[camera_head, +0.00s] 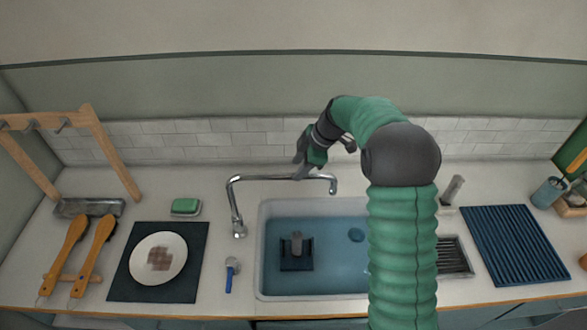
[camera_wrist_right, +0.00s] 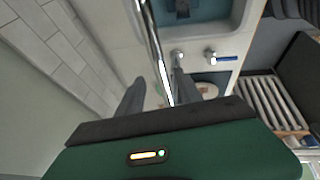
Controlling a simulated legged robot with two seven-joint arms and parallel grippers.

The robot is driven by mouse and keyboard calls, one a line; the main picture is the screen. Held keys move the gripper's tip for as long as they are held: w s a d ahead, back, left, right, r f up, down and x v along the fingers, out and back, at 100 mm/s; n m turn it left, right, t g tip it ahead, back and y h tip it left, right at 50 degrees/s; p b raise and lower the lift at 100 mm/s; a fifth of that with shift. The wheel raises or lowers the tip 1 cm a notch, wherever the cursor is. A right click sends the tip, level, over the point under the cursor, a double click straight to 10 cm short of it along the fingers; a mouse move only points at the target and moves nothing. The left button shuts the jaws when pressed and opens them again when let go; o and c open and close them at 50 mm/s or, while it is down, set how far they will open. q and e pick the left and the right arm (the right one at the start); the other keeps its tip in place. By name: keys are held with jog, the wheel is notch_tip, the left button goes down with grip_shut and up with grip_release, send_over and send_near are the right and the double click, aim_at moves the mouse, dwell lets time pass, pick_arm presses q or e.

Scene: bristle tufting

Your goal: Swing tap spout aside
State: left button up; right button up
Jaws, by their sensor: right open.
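The chrome tap spout (camera_head: 275,177) rises from its base (camera_head: 238,232) left of the sink and runs level to the right, its downturned end above the sink's back edge. My right gripper (camera_head: 302,172) is at the spout's right half, pointing down. In the right wrist view the jaws (camera_wrist_right: 158,80) are apart, and the spout (camera_wrist_right: 152,40) runs between the two dark fingers, nearer the right one. I cannot tell whether a finger touches it. My left gripper is not in view.
The sink (camera_head: 330,288) holds blue water and a dark blue block with a grey peg (camera_head: 297,243). A plate (camera_head: 158,258) on a dark mat, a green sponge (camera_head: 186,206) and a ribbed blue mat (camera_head: 513,245) are on the counter.

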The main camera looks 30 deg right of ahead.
aim_at(293, 174)
jog(key=f, duration=0.2)
jog(key=shift+w+f, duration=0.3)
jog(key=shift+w, duration=0.1)
jog(key=shift+w+a+f+p, duration=0.1)
jog(key=shift+w+f+p, duration=0.15)
jog(key=shift+f, duration=0.2)
jog(key=shift+a+r, duration=0.1)
jog(key=shift+a, duration=0.35)
jog(key=shift+c, duration=1)
grip_shut()
jog(key=shift+s+d, duration=0.1)
jog(key=shift+d, duration=0.15)
